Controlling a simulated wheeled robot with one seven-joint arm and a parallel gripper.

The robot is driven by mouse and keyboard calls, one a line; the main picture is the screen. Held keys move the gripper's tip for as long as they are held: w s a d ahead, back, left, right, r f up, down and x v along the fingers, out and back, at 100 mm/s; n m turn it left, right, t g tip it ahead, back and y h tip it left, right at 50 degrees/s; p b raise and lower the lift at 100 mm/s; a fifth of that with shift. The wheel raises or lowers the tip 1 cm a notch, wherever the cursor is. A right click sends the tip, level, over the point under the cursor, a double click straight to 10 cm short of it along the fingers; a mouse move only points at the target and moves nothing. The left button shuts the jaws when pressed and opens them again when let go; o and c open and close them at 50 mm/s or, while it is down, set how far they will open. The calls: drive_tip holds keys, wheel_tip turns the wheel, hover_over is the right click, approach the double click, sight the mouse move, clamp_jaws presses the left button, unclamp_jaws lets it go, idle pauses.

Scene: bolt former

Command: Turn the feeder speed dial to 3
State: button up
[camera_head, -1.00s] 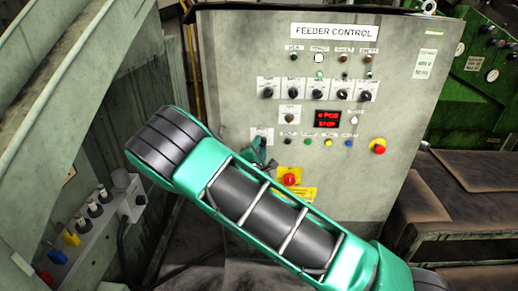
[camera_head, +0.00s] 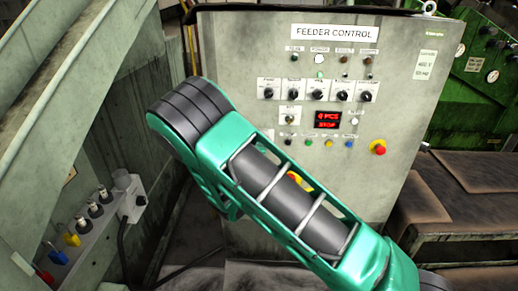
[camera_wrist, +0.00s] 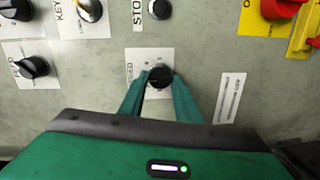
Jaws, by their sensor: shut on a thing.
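In the wrist view a round black dial (camera_wrist: 159,77) sits on a white label plate (camera_wrist: 136,58), whose sideways lettering is partly readable and ends in "EED". My gripper (camera_wrist: 159,82) has its two green fingers on either side of the dial, shut on it. The fingertips cover part of the plate, and I cannot read the dial's pointer or its scale numbers. In the head view the feeder control panel (camera_head: 400,200) stands upright ahead. My arm hides the dial and my gripper there.
In the wrist view another black knob (camera_wrist: 35,67) is at the left, and a red knob on a yellow plate (camera_wrist: 252,20) is at the top right. The head view shows a red display (camera_head: 327,119), a row of selector knobs (camera_head: 317,94) and a red emergency button (camera_head: 378,147).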

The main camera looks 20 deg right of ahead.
idle(0.4)
drive_tip(key=o, duration=1)
drive_tip(key=v, duration=1)
drive_tip(key=shift+s, duration=0.35)
